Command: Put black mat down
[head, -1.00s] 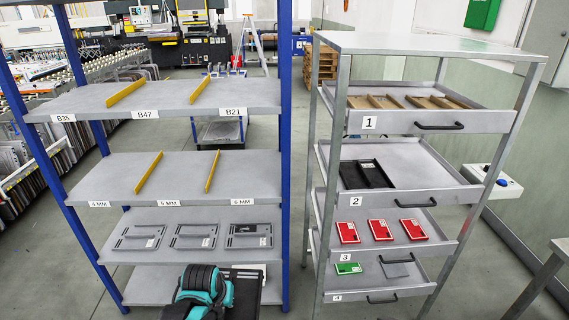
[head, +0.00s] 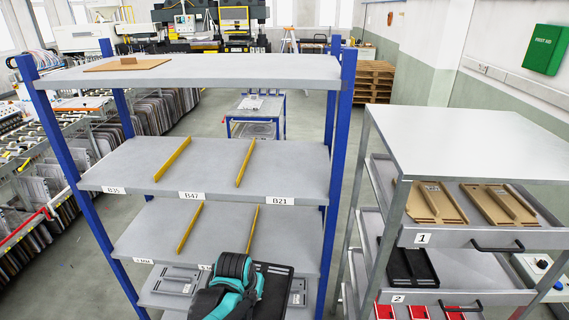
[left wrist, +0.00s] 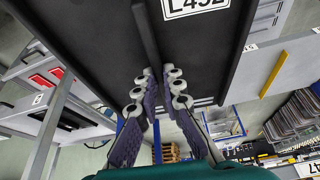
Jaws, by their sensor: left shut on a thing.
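The black mat (left wrist: 90,38) is a flat dark plate with a raised rib and a white label, partly cut off, that seems to read L452. My left gripper (left wrist: 163,82) is shut on the rib in the left wrist view. In the head view the black mat (head: 275,270) shows behind my dark and teal left wrist, in front of the blue-posted rack's lower shelves. The fingertips are hidden there. Another black mat (head: 412,266) lies in drawer 2 of the grey cabinet. My right gripper is not in view.
The rack's middle shelf (head: 215,165) has yellow dividers, labels B35, B47 and B21, and empty bays. Its top shelf (head: 240,72) holds a brown board (head: 128,65). Grey plates (head: 172,279) lie lower down. Tan mats (head: 435,203) lie in drawer 1, red pieces (head: 384,311) below.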

